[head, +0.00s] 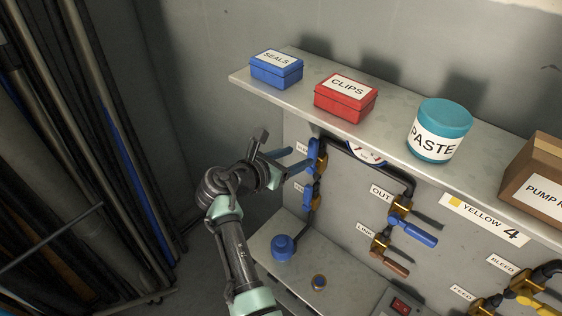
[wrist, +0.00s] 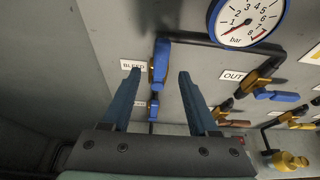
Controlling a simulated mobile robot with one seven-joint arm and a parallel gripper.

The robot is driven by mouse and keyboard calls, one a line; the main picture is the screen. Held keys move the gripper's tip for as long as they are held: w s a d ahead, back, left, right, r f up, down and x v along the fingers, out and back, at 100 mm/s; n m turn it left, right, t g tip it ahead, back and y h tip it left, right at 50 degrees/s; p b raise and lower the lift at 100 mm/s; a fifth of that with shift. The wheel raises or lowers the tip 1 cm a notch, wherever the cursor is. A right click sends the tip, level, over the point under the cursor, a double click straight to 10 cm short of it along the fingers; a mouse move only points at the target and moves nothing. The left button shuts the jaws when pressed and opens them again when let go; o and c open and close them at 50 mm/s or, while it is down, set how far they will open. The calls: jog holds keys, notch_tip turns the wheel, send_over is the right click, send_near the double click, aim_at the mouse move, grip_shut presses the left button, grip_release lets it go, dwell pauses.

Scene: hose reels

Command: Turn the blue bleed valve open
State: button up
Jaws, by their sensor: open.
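The blue bleed valve (wrist: 160,62) is on the grey panel beside a BLEED label (wrist: 132,65). Its blue handle stands roughly upright in the wrist view. It also shows in the head view (head: 316,155), under the shelf and partly behind my gripper. My gripper (wrist: 159,73) is open in front of the panel, with one finger on each side of the handle as the wrist view sees it. I cannot tell how deep the fingers reach or whether they touch. In the head view my gripper (head: 301,157) points at the valve from the left.
A second blue valve (wrist: 153,107) is just below. A gauge (wrist: 247,20) and an OUT valve with a blue handle (wrist: 275,95) are to the right. The shelf (head: 300,108) overhangs the panel and carries boxes and a jar.

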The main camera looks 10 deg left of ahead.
jog(key=shift+b+v, duration=0.35)
jog(key=shift+v, duration=2.1)
